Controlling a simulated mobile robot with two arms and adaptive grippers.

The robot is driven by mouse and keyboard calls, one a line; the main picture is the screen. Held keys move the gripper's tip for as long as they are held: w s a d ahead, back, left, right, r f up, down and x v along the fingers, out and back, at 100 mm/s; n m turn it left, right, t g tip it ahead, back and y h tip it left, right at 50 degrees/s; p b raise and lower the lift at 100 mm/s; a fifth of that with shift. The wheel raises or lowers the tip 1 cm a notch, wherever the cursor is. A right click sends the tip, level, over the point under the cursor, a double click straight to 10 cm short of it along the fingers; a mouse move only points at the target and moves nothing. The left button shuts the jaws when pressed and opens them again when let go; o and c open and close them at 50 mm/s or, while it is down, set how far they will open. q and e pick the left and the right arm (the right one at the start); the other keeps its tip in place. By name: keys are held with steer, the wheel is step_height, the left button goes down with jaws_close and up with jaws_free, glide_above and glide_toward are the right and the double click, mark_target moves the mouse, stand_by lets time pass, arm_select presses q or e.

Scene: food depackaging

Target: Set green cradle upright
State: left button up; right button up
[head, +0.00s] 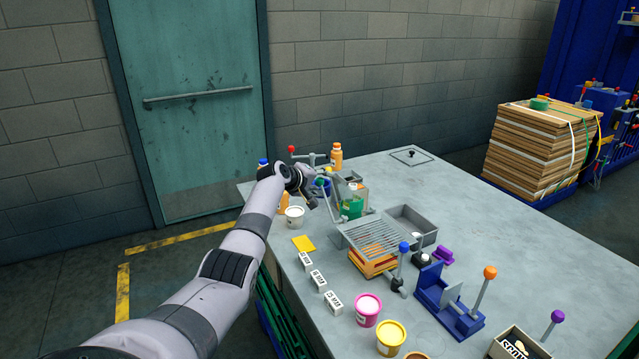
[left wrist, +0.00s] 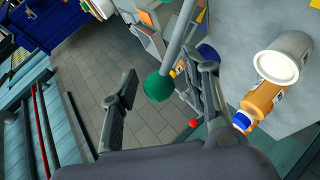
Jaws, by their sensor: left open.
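A green piece (head: 350,207), which may be the green cradle, stands among grey parts near the far left part of the table. Its exact shape and tilt are hard to tell at this size. My left gripper (head: 312,192) is just left of it, above the table. The fingers look open, and I cannot tell whether either touches the knob. My right gripper is not in view.
A white tub (head: 294,216) and an orange bottle (head: 336,156) stand close by. A grey rack (head: 373,236) and a grey tray (head: 411,222) lie to the right. A blue cradle with an orange-knobbed lever (head: 449,304) stands nearer.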

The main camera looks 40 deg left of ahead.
arm_select(q)
steer(key=shift+s+r, duration=0.3)
steer(key=shift+s, duration=0.25)
steer(key=v, duration=1)
steer(key=shift+s+r, duration=0.2)
steer(key=shift+s, duration=0.15)
steer(key=shift+d+f, duration=0.1)
steer(key=shift+d, duration=0.05)
